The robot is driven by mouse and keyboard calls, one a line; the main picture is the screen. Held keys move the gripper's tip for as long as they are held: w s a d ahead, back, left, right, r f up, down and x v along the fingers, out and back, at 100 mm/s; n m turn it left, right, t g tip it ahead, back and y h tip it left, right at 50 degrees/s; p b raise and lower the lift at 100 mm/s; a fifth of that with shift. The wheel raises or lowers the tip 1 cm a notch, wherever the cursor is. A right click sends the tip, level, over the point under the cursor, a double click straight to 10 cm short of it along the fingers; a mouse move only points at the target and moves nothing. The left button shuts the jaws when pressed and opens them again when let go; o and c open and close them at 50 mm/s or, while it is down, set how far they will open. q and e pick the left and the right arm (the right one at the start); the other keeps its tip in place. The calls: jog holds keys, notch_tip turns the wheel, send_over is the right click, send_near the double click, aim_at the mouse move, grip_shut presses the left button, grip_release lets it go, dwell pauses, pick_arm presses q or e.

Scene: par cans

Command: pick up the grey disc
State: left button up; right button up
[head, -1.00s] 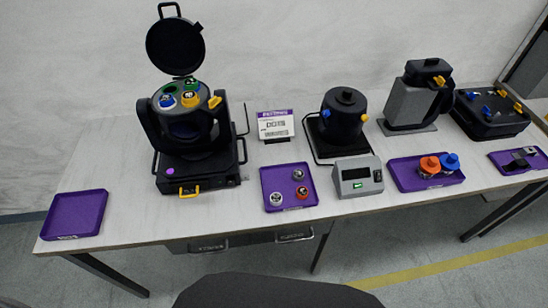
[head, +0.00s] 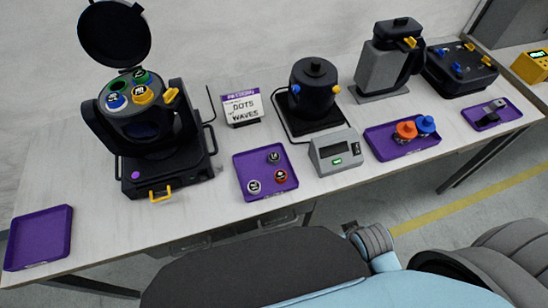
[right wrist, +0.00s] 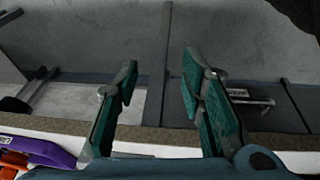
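A purple tray (head: 243,163) near the middle of the table's front edge in the head view holds three small discs. A dark grey disc (head: 273,158) lies at the back, a red-orange disc (head: 280,176) at the right, and a pale, whitish-grey disc (head: 254,187) at the front left. The discs lie apart from my grippers. My right gripper (right wrist: 160,74) is open and empty in the right wrist view, its green-padded fingers apart over the table edge and floor. My left gripper is out of view.
A lamp housing with an open lid (head: 145,135) stands left of the tray. A grey box with a green light (head: 333,152) stands right of it. Another purple tray (head: 375,140) holds orange and blue knobs. An empty purple tray (head: 40,237) lies far left. Bare tabletop lies between.

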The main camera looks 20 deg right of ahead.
jog(key=w+a+r+m, duration=0.1)
jog(key=w+r+m, duration=0.2)
jog(key=r, duration=0.4)
jog(key=m+y, duration=0.4)
jog(key=m, duration=1.8)
send_near(274, 156)
jog(key=shift+g, duration=0.3)
jog(key=b+x, duration=0.4)
jog(key=x, duration=0.4)
jog(key=shift+w+f+b, duration=0.2)
jog(key=shift+f+b, duration=0.15)
jog(key=shift+f, duration=0.05)
jog(key=shift+r, duration=0.1)
jog(key=c, duration=0.6)
